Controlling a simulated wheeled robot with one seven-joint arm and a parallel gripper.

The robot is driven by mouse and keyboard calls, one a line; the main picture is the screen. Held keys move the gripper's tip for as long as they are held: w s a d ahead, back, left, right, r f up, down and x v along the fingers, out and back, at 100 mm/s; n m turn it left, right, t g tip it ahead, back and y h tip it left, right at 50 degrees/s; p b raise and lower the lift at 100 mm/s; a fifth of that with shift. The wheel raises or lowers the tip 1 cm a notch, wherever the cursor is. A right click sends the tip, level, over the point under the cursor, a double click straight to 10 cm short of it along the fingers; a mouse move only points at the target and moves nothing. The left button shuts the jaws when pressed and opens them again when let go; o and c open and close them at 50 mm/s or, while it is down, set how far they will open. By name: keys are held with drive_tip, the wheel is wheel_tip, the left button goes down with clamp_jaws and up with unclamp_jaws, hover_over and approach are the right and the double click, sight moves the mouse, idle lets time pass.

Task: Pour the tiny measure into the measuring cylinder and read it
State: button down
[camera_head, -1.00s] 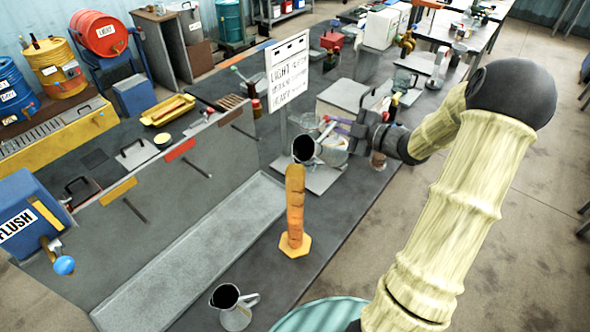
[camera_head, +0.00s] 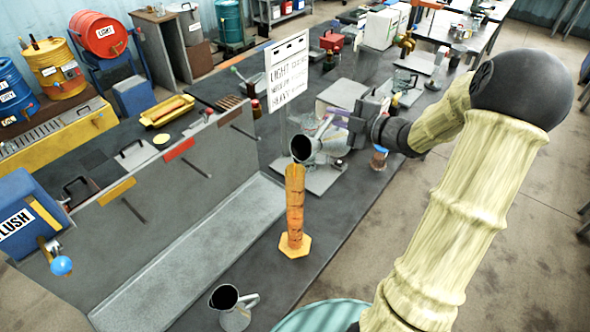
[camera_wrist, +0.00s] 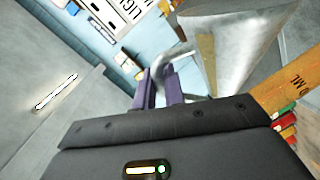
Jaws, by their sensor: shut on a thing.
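The measuring cylinder (camera_head: 295,212) stands upright on the dark bench, amber-orange with dark marks and a yellow hexagonal foot. It also shows at the right edge of the wrist view (camera_wrist: 288,85). My gripper (camera_wrist: 162,88) is shut on the handle of a small metal measure (camera_wrist: 228,45). In the head view the measure (camera_head: 308,148) is tilted, its dark mouth just above the cylinder's top. I cannot see liquid leaving it, and the liquid level is not readable. A second metal jug (camera_head: 235,308) stands upright near the front of the bench.
A white sign (camera_head: 288,75) on a post, reading light, medium and heavy, stands close behind the measure. A grey panel with coloured labels (camera_head: 150,190) and a pale trough (camera_head: 200,255) lie to the left. A blue FLUSH box (camera_head: 28,215) is at far left.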

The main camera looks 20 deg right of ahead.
sight(332, 116)
drive_tip(key=shift+s+a+r+n+b, duration=0.15)
drive_tip(key=shift+r+n, duration=0.1)
drive_tip(key=shift+r, duration=0.2)
drive_tip(key=shift+s+a+r+n+b, duration=0.15)
drive_tip(key=shift+r+n, duration=0.1)
drive_tip(key=shift+r, duration=0.15)
idle(2.8)
drive_tip(key=shift+s+a+r+n+h+b, duration=0.2)
drive_tip(key=shift+a+r+n+h+b, duration=0.25)
drive_tip(key=shift+r+n+b, duration=0.2)
idle(3.7)
